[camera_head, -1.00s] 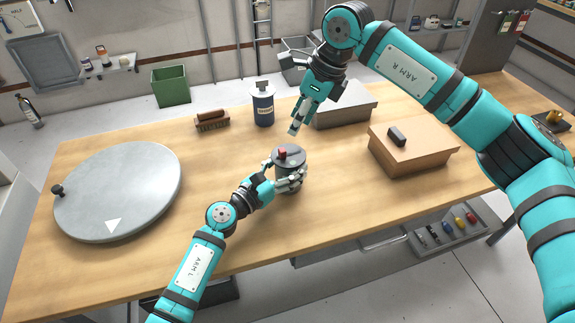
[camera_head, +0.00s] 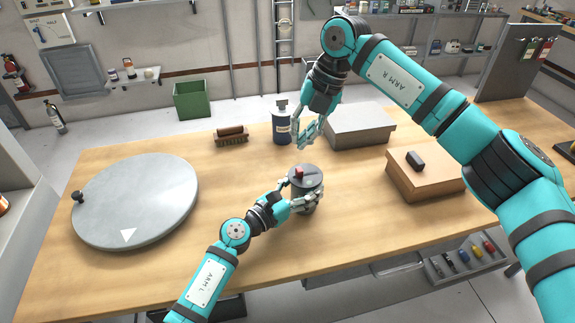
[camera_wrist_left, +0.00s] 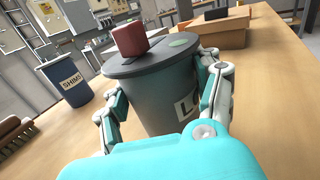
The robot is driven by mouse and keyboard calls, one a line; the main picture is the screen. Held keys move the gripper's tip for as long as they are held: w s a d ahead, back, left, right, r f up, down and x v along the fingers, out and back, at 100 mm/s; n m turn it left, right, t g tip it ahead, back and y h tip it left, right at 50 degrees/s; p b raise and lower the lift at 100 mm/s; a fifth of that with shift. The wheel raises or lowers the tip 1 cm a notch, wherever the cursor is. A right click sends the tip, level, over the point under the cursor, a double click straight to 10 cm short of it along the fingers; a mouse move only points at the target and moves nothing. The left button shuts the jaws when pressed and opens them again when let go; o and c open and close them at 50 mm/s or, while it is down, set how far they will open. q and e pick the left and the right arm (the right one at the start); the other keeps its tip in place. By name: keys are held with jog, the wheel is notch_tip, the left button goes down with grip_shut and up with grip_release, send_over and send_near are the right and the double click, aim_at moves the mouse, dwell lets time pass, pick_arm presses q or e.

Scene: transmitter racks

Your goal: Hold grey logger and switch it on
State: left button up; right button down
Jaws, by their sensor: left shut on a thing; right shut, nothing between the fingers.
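The grey logger (camera_head: 306,179) is a dark grey canister with a flat lid, standing on the wooden table. A red switch (camera_head: 299,173) sits on its lid; in the left wrist view the switch (camera_wrist_left: 129,40) is a red block on a dark strip, beside a green patch. My left gripper (camera_head: 304,200) is shut around the logger's sides, a finger on each side. In the wrist view the logger (camera_wrist_left: 158,90) shows part of a label, mostly hidden. My right gripper (camera_head: 300,146) is shut and empty, pointing down above and behind the logger, apart from it.
A blue canister (camera_head: 282,125) marked SHIMS and a brush (camera_head: 231,136) stand behind. A grey box (camera_head: 360,128) and a cardboard box (camera_head: 420,180) with a black item (camera_head: 414,159) are to the right. A large round grey disc (camera_head: 140,205) lies left. The table front is clear.

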aim_at(299, 173)
jog(key=a+m, duration=0.1)
jog(key=m, duration=0.3)
jog(key=a+m+g, duration=0.1)
jog(key=m, duration=0.4)
jog(key=a+m, duration=0.1)
jog(key=m, duration=0.3)
jog(key=shift+s+a+r, duration=0.2)
jog(key=shift+s+a, duration=0.1)
jog(key=shift+f, duration=0.1)
jog(key=s+x, duration=0.1)
jog(key=x, duration=0.9)
jog(key=shift+w+d, duration=0.55)
jog(key=shift+d, duration=0.35)
jog(key=shift+w+d, duration=0.55)
jog(key=shift+d, duration=0.4)
